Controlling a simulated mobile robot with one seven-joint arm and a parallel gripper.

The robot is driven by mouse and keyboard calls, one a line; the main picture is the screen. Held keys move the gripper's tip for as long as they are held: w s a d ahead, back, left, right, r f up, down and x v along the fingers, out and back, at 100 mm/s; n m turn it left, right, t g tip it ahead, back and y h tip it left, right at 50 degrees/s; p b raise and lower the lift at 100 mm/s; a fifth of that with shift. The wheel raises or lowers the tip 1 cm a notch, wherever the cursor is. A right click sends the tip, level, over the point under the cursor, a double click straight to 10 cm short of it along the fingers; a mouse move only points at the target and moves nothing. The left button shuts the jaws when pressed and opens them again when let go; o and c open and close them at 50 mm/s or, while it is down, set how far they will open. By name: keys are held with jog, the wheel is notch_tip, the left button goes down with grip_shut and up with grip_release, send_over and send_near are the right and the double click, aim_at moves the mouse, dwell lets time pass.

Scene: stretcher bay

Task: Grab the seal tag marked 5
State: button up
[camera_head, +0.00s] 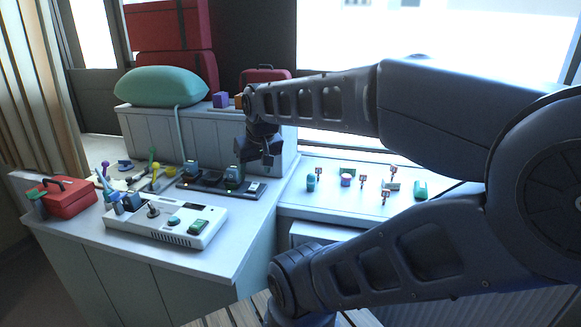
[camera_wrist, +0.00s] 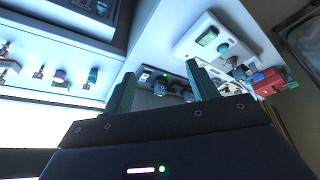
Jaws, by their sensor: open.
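Tags also show at the left of the wrist view (camera_wrist: 38,73). My gripper (camera_head: 257,160) hangs left of the tags, near the dark tray, and is apart from them. In the wrist view its two fingers (camera_wrist: 160,68) are spread with nothing held between them.
A white console (camera_head: 165,226), dark tray (camera_head: 212,188) and red toolbox (camera_head: 67,198) occupy the left counter. A raised white ledge (camera_head: 150,125) stands behind.

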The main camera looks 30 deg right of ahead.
jog(key=w+d+m, duration=0.3)
jog(key=w+d, duration=0.8)
jog(key=d, duration=0.1)
jog(key=m+g+h, duration=0.2)
jog(key=m+h, duration=0.1)
jog(key=m, duration=0.4)
send_over(386, 190)
jog(key=s+a, duration=0.2)
jog(key=s, duration=0.1)
notch_tip(386, 190, down, 19)
jog(key=shift+w+x, duration=0.15)
jog(key=shift+x, duration=1.6)
jog(key=shift+w+x, duration=0.15)
jog(key=shift+x, duration=1.6)
jog(key=shift+w+x, duration=0.2)
jog(key=shift+x, duration=1.55)
jog(key=shift+a+r, duration=0.15)
jog(key=c, duration=1)
